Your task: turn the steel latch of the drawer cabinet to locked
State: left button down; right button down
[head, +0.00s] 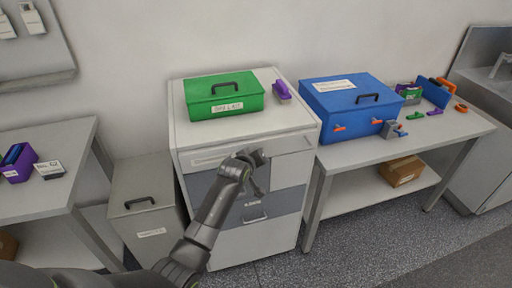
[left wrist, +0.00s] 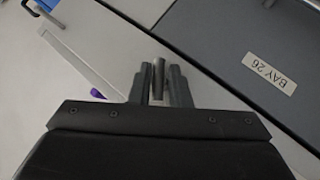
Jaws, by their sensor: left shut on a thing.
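The drawer cabinet (head: 240,247) is white with dark grey drawer fronts (head: 285,205) and stands in the middle of the head view. My left gripper (head: 258,172) is at its front, near the upper drawers. In the left wrist view my left gripper (left wrist: 160,88) is shut on a narrow steel piece (left wrist: 158,76), which looks like the latch. The fingers stand on either side of it. In the head view my gripper hides the latch, so I cannot tell its turned position. My right gripper is not in view.
A green case (head: 225,97) and a purple-handled thing (head: 281,91) stand on the cabinet. A grey bin (head: 145,195) is to its left. A bench with a blue case (head: 350,107) is to its right. The left wrist view shows a "BAY 26" label (left wrist: 270,73) on a grey front.

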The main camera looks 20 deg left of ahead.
pick_arm(q)
jog(key=shift+w+d+r+m+g+y+p, duration=0.2)
jog(key=shift+m+g+y+p, duration=0.6)
jog(key=shift+y+p, duration=0.3)
jog(key=shift+w+d+r+m+g+y+p, duration=0.1)
jog(key=shift+r+m+g+y+p, duration=0.1)
jog(key=shift+m+g+y+p, duration=0.8)
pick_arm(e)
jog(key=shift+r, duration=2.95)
pick_arm(q)
jog(key=c, duration=1.7)
grip_release()
jog(key=shift+o, duration=1.1)
jog(key=shift+f, duration=0.2)
